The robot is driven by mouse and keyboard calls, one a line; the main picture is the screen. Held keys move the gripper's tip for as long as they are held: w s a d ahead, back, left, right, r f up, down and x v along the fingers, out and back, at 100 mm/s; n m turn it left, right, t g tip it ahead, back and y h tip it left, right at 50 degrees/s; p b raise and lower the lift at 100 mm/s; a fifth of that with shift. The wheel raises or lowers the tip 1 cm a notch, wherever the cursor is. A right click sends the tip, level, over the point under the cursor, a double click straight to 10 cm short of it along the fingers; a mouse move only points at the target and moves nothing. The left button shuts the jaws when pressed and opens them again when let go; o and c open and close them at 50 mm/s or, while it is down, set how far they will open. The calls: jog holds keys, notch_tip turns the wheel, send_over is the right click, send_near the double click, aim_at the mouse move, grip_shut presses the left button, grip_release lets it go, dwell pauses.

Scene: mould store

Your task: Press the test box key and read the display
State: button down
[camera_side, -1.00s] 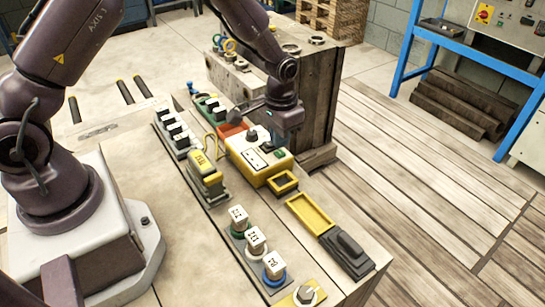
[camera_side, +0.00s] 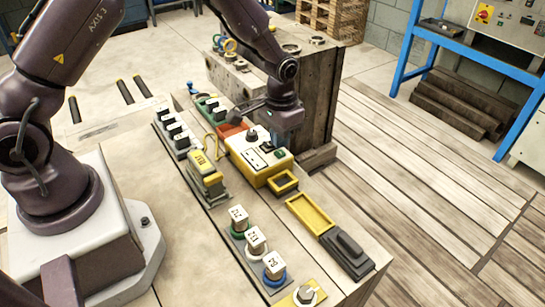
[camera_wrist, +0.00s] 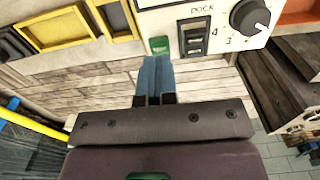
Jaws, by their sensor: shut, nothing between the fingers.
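The test box (camera_side: 262,176) is a yellow case with a white top, on the bench under my gripper. Its top carries a dark knob (camera_side: 252,135), small dark-and-white windows and a green key (camera_side: 280,154) near one edge. In the wrist view the green key (camera_wrist: 159,45) lies just beyond my fingertips. The white panel (camera_wrist: 160,19) there shows the word DOCK, scale numbers and the knob (camera_wrist: 249,17). A dark window (camera_wrist: 193,36) shows no readable value. My gripper (camera_wrist: 155,62) is shut and empty, its blue fingers close to the key. I cannot tell whether they touch it.
Yellow trays (camera_side: 309,213) and a black block (camera_side: 346,254) sit beside the box. A yellow-topped device (camera_side: 205,170), rows of switches and several white cubes on coloured rings stand nearby. A wooden block stands behind my gripper. The plank floor at right is clear.

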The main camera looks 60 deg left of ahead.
jog(key=shift+f, duration=1.25)
dwell(0.6)
jog(key=shift+r, duration=3.55)
